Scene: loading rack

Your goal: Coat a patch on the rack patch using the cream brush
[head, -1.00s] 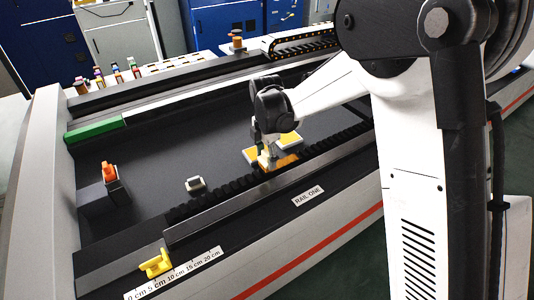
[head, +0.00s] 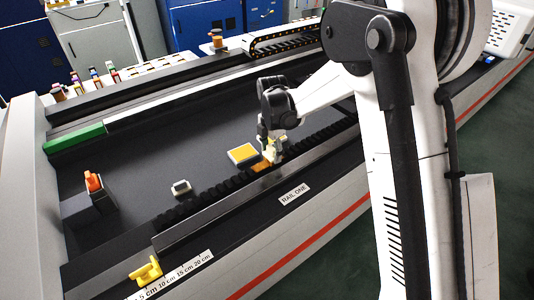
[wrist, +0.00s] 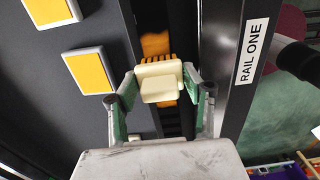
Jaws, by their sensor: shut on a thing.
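My gripper (wrist: 160,86) is shut on the cream brush (wrist: 160,84), whose pale block sits between the two fingertips. Orange bristle-like teeth show just beyond the block in the wrist view. In the head view my gripper (head: 269,146) is low over the near rail, with the cream brush (head: 273,155) beneath it. An orange patch (wrist: 155,43) lies on the dark rail strip just past the brush; in the head view it (head: 262,165) shows left of the brush. Whether the bristles touch it is hidden.
Two grey-framed yellow plates (wrist: 89,70) (wrist: 50,10) lie on the dark bed beside the rail. The bed between is clear.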

